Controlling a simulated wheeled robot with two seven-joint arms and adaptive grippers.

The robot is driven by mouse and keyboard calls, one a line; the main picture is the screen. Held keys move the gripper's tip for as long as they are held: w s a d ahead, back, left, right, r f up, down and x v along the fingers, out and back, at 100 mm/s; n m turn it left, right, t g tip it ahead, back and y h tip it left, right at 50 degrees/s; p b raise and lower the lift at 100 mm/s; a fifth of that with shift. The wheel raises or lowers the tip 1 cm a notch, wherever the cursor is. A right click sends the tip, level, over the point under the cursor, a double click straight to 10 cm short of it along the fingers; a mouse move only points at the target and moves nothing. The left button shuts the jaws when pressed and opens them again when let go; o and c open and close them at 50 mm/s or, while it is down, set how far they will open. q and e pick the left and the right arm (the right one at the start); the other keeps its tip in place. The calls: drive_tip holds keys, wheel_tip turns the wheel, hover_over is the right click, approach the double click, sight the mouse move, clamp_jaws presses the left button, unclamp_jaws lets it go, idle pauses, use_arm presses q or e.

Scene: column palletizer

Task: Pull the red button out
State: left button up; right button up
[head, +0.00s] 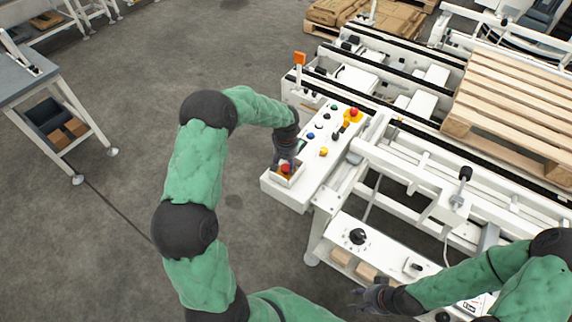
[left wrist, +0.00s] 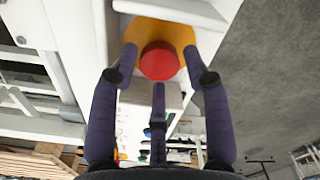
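The red button (head: 287,169) sits on a yellow base inside a white guard at the near end of the white control panel (head: 290,192). My left gripper (head: 286,158) is right over it and partly hides it. In the left wrist view the red button (left wrist: 159,61) stands on its round yellow base (left wrist: 160,30), between the spread fingertips of my left gripper (left wrist: 159,66). A gap shows on either side, so the fingers look open and not closed on it. My right gripper (head: 360,298) is low, near the lower panel, with its small fingers apparently apart and empty.
Another red button (head: 353,112) on a yellow plate is at the panel's far end, with small coloured buttons between. An orange lamp (head: 300,58) stands at the panel's far-left side. A wooden pallet (head: 515,100) lies on the conveyor at right. Floor left of the panel is clear.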

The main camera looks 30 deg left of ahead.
sight(286, 167)
use_arm(q)
wheel_tip(286, 167, up, 12)
idle(0.6)
drive_tip(key=shift+f, duration=0.1)
idle(0.4)
